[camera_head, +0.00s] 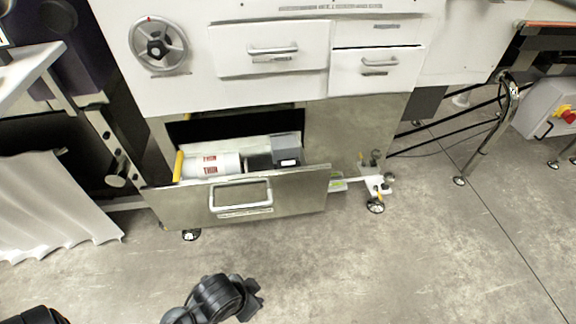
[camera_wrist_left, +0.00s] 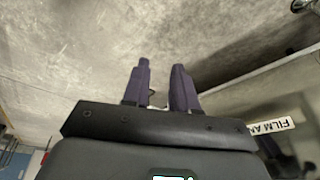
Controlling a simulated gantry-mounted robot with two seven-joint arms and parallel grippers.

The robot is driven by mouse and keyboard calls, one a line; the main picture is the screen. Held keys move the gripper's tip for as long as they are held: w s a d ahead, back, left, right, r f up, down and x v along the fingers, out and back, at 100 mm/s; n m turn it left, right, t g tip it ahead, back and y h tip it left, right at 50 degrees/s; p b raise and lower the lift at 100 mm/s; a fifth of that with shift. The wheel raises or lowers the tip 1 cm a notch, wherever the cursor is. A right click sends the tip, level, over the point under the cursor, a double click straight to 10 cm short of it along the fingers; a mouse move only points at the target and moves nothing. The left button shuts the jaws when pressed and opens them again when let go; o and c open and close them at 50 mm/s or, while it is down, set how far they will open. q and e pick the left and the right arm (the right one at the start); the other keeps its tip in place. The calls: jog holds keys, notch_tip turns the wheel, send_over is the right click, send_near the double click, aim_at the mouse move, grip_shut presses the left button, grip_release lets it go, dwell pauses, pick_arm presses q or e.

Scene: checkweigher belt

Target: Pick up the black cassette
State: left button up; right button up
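A dark grey and black box (camera_head: 287,150) with a small pale label on its front stands at the right end inside the open drawer; it looks like the black cassette, though I cannot be sure. A lower dark item (camera_head: 259,161) lies just left of it, partly hidden by the drawer front. My left gripper (camera_wrist_left: 161,66) shows in the left wrist view with its two dark purple fingers apart and nothing between them. Concrete floor lies beyond the fingers. My right gripper is not in view.
The open metal drawer (camera_head: 310,190) has a large handle (camera_head: 240,196). A white roll with red print (camera_head: 212,165) and a yellow item (camera_head: 178,166) lie at its left. A handwheel (camera_head: 158,46) and two closed drawers sit above.

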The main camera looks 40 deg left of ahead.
pick_arm(q)
jog(key=shift+s+d+f, duration=0.15)
jog(key=shift+s+d, duration=0.25)
jog(key=shift+s, duration=0.05)
jog(key=o, duration=0.7)
jog(key=shift+w+a, duration=0.2)
jog(key=shift+a, duration=0.05)
jog(key=shift+o, duration=0.6)
jog(key=shift+d, duration=0.1)
jog(key=shift+s+d, duration=0.1)
jog(key=shift+d, duration=0.05)
